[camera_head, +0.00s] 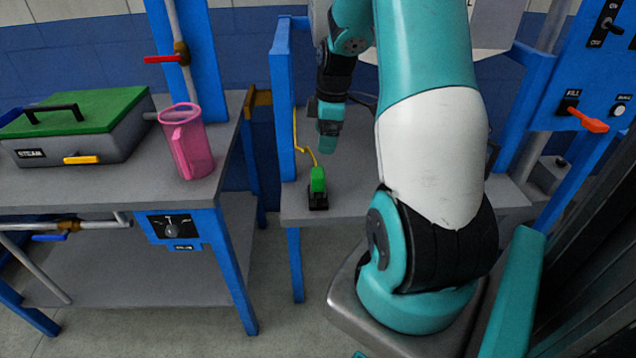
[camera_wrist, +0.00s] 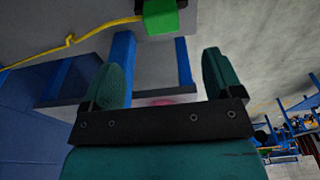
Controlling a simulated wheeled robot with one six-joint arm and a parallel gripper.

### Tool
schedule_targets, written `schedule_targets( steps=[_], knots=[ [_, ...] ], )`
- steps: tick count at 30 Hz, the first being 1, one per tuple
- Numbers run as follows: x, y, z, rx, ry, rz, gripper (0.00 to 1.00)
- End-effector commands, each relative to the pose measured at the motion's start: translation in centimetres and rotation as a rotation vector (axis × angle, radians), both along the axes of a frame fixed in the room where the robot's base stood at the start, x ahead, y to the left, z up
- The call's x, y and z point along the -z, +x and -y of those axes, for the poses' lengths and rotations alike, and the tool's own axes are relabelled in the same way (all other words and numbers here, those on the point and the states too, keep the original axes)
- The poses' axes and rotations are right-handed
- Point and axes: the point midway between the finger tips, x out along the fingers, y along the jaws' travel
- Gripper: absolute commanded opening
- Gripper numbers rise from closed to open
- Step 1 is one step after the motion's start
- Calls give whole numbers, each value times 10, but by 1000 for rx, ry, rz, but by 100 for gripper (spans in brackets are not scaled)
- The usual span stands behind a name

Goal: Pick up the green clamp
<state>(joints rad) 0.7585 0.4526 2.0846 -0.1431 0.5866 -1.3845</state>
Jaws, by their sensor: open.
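The green clamp (camera_head: 318,181) stands on the grey table top, with a black base under it and a yellow cord running off behind it. In the wrist view the clamp (camera_wrist: 160,17) shows at the top edge, partly cut off, beyond and between my fingertips. My gripper (camera_head: 327,144) hangs above and just behind the clamp in the head view, apart from it. In the wrist view my gripper (camera_wrist: 165,72) has its two teal fingers spread wide with nothing between them.
A blue post (camera_head: 283,115) rises left of the clamp. The left bench carries a pink pitcher (camera_head: 187,143) and a grey box with a green lid (camera_head: 85,110). A red-handled switch (camera_head: 585,118) is on the blue panel at right. The table (camera_head: 345,195) around the clamp is mostly bare.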

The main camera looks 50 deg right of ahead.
Motion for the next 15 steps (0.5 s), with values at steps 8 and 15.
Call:
schedule_targets(
  steps=[8,15],
  knots=[
    [60,6,-7,-1,3,-3,85],
    [79,8,-8,-1,2,0,85]
  ],
)
